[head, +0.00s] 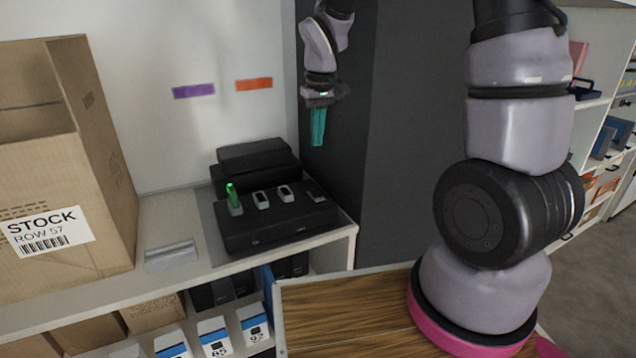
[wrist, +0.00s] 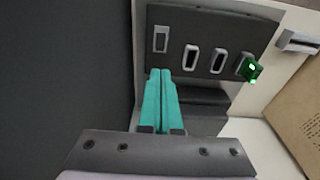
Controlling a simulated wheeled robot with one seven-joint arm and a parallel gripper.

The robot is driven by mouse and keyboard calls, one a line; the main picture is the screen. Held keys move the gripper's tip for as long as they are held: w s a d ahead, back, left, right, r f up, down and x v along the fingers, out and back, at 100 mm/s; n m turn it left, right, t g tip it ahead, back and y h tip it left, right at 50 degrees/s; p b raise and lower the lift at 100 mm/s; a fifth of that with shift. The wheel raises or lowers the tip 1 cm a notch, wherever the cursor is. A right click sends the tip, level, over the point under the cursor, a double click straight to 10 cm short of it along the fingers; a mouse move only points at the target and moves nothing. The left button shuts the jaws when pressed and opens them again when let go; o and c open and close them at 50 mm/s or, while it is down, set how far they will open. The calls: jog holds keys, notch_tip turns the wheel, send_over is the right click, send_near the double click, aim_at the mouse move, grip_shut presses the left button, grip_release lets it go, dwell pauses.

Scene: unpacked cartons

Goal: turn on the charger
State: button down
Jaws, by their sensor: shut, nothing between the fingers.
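The charger (head: 275,232) is a low black box on the white shelf. Several pale-rimmed slots line its top, and a green piece (head: 235,197) with a bright green light stands upright in the leftmost one. At its right end is a grey rectangular part (head: 315,191), perhaps a switch; its setting is not clear. In the wrist view the charger (wrist: 205,68) shows turned round, with the green piece (wrist: 250,69) at right and the rectangular part (wrist: 160,39) at left. My gripper (head: 317,144) is shut and empty, its teal fingers (wrist: 160,72) above the charger's right end, apart from it.
A large carton (head: 105,150) stands left on the shelf, beside a grey holder (head: 171,255). A black block (head: 258,160) sits behind the charger. A dark grey panel (head: 385,130) rises close to my gripper. Small boxes (head: 215,335) fill the shelf below.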

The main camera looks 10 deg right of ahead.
aim_at(314, 191)
dwell(0.3)
jog(key=f, duration=0.4)
jog(key=w+f, duration=0.1)
jog(key=f, duration=0.9)
jog(key=shift+w+a, duration=0.2)
jog(key=shift+w, duration=0.1)
jog(key=shift+f, duration=0.15)
jog(key=shift+s, duration=0.1)
jog(key=shift+s+d+r, duration=0.2)
jog(key=shift+s, duration=0.4)
jog(key=shift+r, duration=0.1)
jog(key=shift+r, duration=0.35)
notch_tip(314, 191, up, 13)
jog(key=s, duration=0.1)
jog(key=shift+s+d, duration=0.2)
jog(key=shift+s, duration=0.1)
